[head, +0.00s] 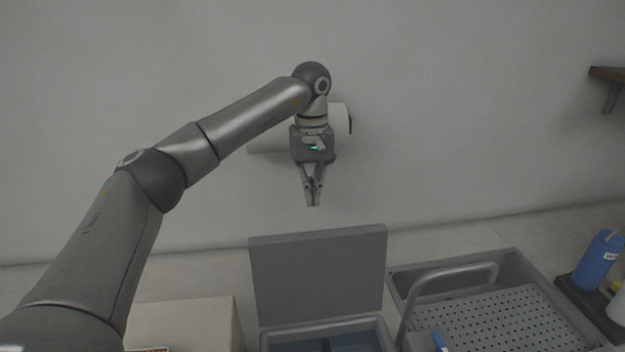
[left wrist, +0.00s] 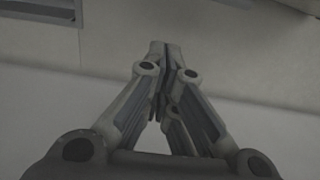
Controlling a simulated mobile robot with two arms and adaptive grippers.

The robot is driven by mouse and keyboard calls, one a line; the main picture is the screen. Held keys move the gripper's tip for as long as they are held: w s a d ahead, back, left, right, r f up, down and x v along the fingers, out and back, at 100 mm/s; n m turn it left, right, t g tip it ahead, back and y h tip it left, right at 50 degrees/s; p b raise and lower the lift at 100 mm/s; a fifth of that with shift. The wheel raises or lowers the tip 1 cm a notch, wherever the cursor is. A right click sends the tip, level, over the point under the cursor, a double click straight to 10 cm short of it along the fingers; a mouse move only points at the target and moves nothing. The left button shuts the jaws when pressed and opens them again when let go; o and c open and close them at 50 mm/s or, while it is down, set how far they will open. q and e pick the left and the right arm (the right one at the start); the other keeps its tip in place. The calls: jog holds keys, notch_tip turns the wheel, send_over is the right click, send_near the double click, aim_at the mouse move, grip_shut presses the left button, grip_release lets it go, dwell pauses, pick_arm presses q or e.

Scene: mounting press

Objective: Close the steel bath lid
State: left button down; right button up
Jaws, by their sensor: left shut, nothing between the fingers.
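The steel bath lid (head: 319,274) is a flat grey panel standing upright, open, at the back of the steel bath (head: 328,325) in the head view. Bluish liquid or a dark interior shows in the bath, which is cut off by the lower picture edge. My left gripper (head: 313,203) points down, shut and empty, above the lid's top edge in the picture and apart from it. Its shut fingers (left wrist: 165,50) also show in the left wrist view. My right gripper is not in view.
Right of the bath is a grey basin (head: 513,264) with a perforated tray (head: 500,325) and a raised tubular handle (head: 450,270). A blue bottle (head: 598,262) stands farther right. A pale box (head: 185,322) is on the left. The wall is behind.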

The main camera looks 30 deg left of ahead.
pick_arm(q)
notch_tip(320, 180, down, 5)
jog(key=s+d+p, duration=0.2)
jog(key=p, duration=0.2)
jog(key=shift+s, duration=0.4)
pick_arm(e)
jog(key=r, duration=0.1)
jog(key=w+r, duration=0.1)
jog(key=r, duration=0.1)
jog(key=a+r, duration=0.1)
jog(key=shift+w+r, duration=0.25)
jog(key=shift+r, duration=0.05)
pick_arm(q)
jog(key=shift+d+r, duration=0.1)
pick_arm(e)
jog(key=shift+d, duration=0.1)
